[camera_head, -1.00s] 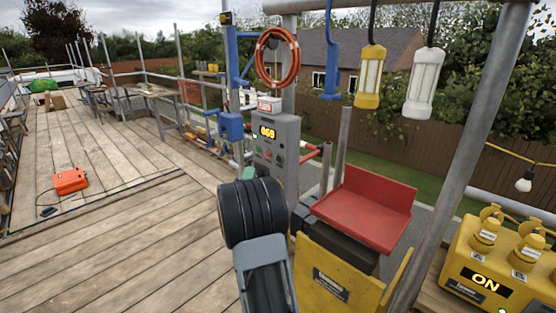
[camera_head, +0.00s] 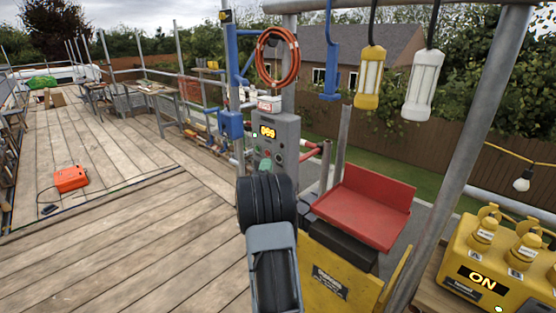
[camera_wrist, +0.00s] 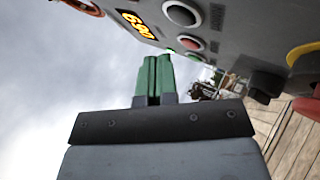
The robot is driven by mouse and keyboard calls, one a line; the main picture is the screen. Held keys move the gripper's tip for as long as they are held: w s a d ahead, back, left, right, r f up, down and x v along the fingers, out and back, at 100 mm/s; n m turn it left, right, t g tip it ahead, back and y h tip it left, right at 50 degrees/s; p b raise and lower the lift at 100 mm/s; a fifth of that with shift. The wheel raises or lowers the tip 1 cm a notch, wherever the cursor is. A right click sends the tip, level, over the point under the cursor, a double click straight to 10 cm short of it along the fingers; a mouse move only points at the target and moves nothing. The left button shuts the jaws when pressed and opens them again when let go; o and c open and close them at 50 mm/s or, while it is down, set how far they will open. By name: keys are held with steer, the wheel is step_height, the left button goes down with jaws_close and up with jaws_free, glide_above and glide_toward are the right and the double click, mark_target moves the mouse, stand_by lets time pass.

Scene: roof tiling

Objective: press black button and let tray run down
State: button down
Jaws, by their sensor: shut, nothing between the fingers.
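The grey control box (camera_head: 284,135) stands on a post with a lit orange display (camera_head: 267,132) and several round buttons under it. My gripper (camera_wrist: 154,75) has green fingers, shut and empty, beside the panel face; contact is not clear. In the head view my arm mostly hides it. A red tray (camera_head: 365,205) sits above a yellow hoist body (camera_head: 335,275).
A yellow power box (camera_head: 490,270) marked ON stands at the right. A slanted metal pole (camera_head: 462,150) rises beside the hoist. An orange cable coil (camera_head: 277,57) and two lamps hang above. The wooden deck at the left is mostly clear around an orange case (camera_head: 71,179).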

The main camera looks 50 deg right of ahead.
steer(key=shift+d, duration=0.75)
steer(key=shift+s+d+b, duration=0.1)
steer(key=shift+d+b, duration=0.1)
steer(key=shift+b, duration=0.45)
stand_by(1.2)
